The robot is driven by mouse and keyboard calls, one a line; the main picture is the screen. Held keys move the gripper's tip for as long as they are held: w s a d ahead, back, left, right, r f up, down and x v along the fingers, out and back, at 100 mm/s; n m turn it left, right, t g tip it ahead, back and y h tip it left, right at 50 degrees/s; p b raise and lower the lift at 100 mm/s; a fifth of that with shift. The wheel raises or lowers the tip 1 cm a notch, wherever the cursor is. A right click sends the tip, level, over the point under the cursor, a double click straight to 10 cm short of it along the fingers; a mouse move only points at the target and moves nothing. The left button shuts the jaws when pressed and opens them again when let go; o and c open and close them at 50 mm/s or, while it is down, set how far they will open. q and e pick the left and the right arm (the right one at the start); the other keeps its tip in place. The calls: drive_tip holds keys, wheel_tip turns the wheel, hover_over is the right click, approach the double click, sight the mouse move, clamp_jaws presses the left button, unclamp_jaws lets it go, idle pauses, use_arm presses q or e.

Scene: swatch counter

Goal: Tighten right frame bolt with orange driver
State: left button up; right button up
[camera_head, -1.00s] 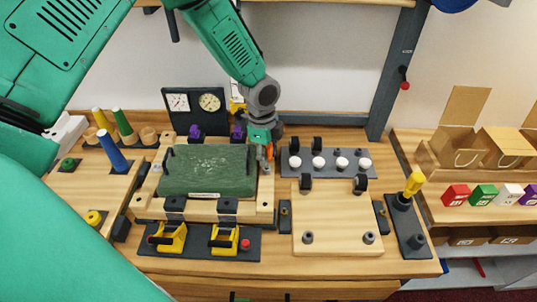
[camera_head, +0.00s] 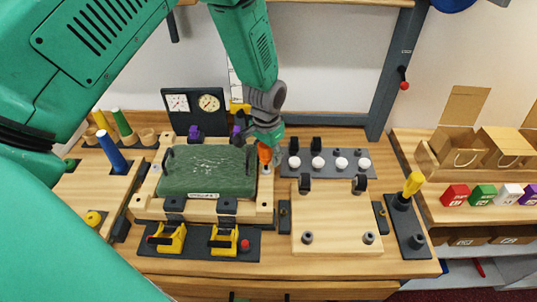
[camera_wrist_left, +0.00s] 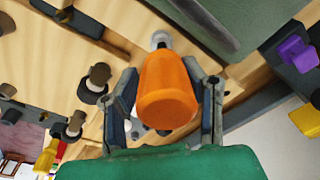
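The orange driver (camera_head: 265,154) stands upright at the right end of the wooden frame (camera_head: 264,210), beside the green slab (camera_head: 207,172). In the left wrist view the orange handle (camera_wrist_left: 167,92) lies between my two fingers, with a grey metal part (camera_wrist_left: 160,39) at its far end. My left gripper (camera_head: 266,146) points down over the driver, and its fingers look closed on the handle (camera_wrist_left: 165,80). The right frame bolt is not clearly visible; the driver and gripper cover that spot. My right gripper is not in view.
A dark rack with white knobs (camera_head: 341,163) and a wooden board with black posts (camera_head: 336,220) lie just right. A yellow-handled tool (camera_head: 412,184) stands further right. Two yellow clamps (camera_head: 224,240) sit in front. A dark gauge panel (camera_head: 208,111) stands behind.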

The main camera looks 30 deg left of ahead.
use_arm(q)
drive_tip(key=shift+n, duration=0.4)
clamp_jaws()
drive_tip(key=m, duration=0.7)
drive_tip(key=shift+s+h, duration=0.2)
drive_tip(key=shift+h, duration=0.1)
drive_tip(key=m, duration=0.4)
drive_tip(key=shift+s+m, duration=0.15)
drive_tip(key=shift+m, duration=0.15)
drive_tip(key=m, duration=0.3)
drive_tip(key=shift+s+a+m+g+h, duration=0.1)
drive_tip(key=shift+s+m+g+h, duration=0.05)
drive_tip(key=shift+m+g+h, duration=0.15)
unclamp_jaws()
